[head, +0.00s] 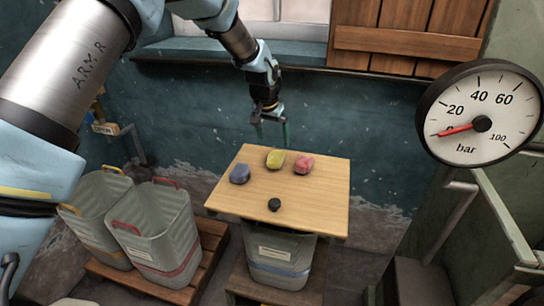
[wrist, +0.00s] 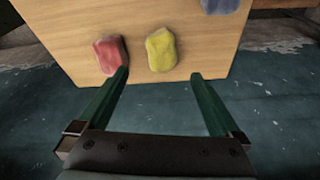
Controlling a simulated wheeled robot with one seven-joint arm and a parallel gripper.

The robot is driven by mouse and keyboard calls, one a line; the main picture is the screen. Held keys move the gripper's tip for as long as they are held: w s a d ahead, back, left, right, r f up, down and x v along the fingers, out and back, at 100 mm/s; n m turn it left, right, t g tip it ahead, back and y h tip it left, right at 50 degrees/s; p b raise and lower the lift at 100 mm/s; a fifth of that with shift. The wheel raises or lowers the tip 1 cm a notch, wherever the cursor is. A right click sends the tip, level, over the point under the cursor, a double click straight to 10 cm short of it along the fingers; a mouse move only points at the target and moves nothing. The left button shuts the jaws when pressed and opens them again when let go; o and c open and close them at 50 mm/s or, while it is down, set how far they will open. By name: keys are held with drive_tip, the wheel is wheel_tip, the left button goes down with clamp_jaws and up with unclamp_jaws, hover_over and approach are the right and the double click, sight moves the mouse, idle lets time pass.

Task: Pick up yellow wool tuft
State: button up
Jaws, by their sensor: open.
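The yellow wool tuft (head: 275,159) lies on a light wooden board (head: 323,199), near its far edge, between a blue tuft and a red tuft. In the wrist view the yellow wool tuft (wrist: 160,49) lies beyond the fingertips, between their two lines. My gripper (head: 272,137) hangs behind and above the board's far edge. In the wrist view my gripper (wrist: 160,73) is open and empty, its green fingers wide apart. The left fingertip overlaps the lower edge of the red tuft in the picture; I cannot tell whether they touch.
A red tuft (head: 304,164) and a blue tuft (head: 240,173) flank the yellow one. A small black knob (head: 274,204) is near the front. The board rests over a grey bin (head: 281,262). Two bins (head: 159,237) stand left, a pressure gauge (head: 481,113) right.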

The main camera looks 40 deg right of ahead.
sight(275, 155)
drive_tip(key=x, duration=0.4)
drive_tip(key=shift+r+p, duration=0.1)
drive_tip(key=shift+p, duration=0.2)
drive_tip(key=shift+p+x, duration=1)
drive_tip(key=shift+x, duration=1.9)
drive_tip(key=shift+w+a, duration=0.15)
drive_tip(key=shift+a, duration=0.05)
drive_tip(key=c, duration=1.3)
drive_tip(key=shift+r, duration=0.15)
